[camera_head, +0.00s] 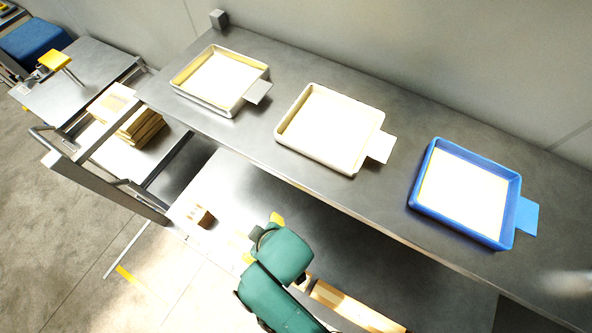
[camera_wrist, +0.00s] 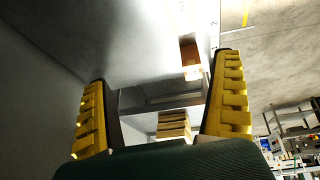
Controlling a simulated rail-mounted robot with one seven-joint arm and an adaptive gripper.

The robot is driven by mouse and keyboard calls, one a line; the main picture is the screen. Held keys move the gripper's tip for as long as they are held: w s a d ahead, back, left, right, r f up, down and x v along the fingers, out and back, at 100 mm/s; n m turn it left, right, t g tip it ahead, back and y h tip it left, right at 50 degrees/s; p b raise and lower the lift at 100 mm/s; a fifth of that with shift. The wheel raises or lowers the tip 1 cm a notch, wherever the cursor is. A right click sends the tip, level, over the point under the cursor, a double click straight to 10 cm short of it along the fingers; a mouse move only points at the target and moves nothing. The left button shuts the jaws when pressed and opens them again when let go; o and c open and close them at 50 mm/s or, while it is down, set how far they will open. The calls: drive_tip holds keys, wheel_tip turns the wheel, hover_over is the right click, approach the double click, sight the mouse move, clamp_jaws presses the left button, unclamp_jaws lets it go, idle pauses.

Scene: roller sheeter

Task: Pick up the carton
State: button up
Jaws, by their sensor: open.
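The carton (camera_head: 201,217) is a small brown box with a pale face. It sits at the left end of the shelf under the long metal table. In the wrist view the carton (camera_wrist: 190,52) shows beyond the fingertips, nearer the right finger. My gripper (camera_wrist: 162,78) is open and empty, with its two yellow-padded fingers wide apart. In the head view my gripper (camera_head: 262,240) is partly hidden by my green wrist, to the right of the carton and apart from it.
The table top (camera_head: 240,140) above the shelf carries two white trays (camera_head: 222,75) (camera_head: 335,125) and a blue tray (camera_head: 420,195). A stack of tan boards (camera_head: 140,128) lies on a cart shelf at left; it also shows in the wrist view (camera_wrist: 173,126). Shelf between gripper and carton looks clear.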

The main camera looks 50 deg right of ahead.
drive_tip(key=s+f+g, duration=0.5)
drive_tip(key=s+f, duration=0.5)
drive_tip(key=s, duration=0.1)
drive_tip(key=shift+n, duration=0.3)
drive_tip(key=f, duration=0.6)
drive_tip(key=f+b, duration=0.1)
drive_tip(key=f, duration=0.2)
drive_tip(key=shift+w+a+f, duration=0.15)
drive_tip(key=shift+w+f, duration=0.1)
drive_tip(key=shift+f, duration=0.1)
drive_tip(key=f, duration=0.3)
drive_tip(key=s+f, duration=0.1)
drive_tip(key=f, duration=0.1)
drive_tip(key=shift+a+f, duration=0.2)
drive_tip(key=shift+f, duration=0.1)
drive_tip(key=shift+c, duration=0.2)
drive_tip(key=shift+r, duration=0.1)
drive_tip(key=c, duration=1.3)
